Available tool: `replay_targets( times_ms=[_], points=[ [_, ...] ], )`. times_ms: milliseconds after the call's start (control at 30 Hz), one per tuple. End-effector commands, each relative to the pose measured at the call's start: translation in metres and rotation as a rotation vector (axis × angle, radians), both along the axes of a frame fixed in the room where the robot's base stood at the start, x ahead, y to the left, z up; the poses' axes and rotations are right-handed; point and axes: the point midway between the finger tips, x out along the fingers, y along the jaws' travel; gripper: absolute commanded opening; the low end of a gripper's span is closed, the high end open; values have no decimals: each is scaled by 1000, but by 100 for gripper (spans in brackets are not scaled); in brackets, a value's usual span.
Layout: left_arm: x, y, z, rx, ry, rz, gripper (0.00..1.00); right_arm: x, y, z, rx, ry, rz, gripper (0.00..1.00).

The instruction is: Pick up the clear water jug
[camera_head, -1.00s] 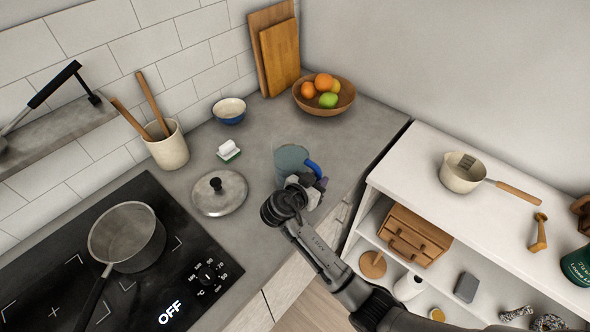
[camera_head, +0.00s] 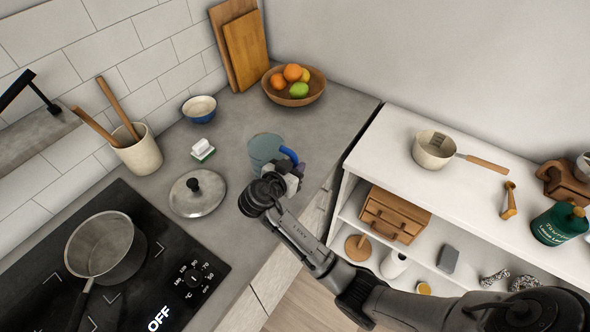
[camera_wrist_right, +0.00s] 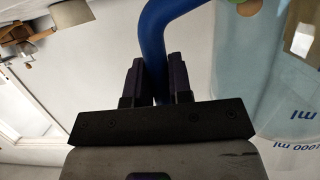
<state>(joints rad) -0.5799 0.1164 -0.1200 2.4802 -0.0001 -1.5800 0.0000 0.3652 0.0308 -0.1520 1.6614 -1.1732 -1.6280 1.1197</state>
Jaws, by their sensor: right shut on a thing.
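The clear water jug (camera_head: 264,150) is bluish and see-through, with a blue handle (camera_head: 289,155) on its right side. It stands at the counter's right part, and I cannot tell whether its base touches the counter. My right gripper (camera_head: 293,170) reaches it from the front right. In the right wrist view the two dark fingers of the right gripper (camera_wrist_right: 158,82) are shut on the blue handle (camera_wrist_right: 154,40). The jug's clear wall (camera_wrist_right: 268,75) with blue volume marks fills the right of that view. My left gripper is not in view.
A pot lid (camera_head: 197,196) and a white-and-green sponge (camera_head: 203,149) lie left of the jug. A fruit bowl (camera_head: 313,92) stands behind it. A pot (camera_head: 100,248) is on the black hob. A white shelf (camera_head: 400,140) stands to the right, beyond a narrow gap.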

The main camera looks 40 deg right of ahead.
Motion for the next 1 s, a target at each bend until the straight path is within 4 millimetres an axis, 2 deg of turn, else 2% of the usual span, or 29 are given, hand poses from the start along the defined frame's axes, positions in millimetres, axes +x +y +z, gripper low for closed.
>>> replay_targets(
  times_ms=[233,1000],
  points=[
    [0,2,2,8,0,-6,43,1,0,25,-1,-14,-2,0],
    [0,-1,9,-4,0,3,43,-67,0,63,-1,-11,-1,0]
  ],
)
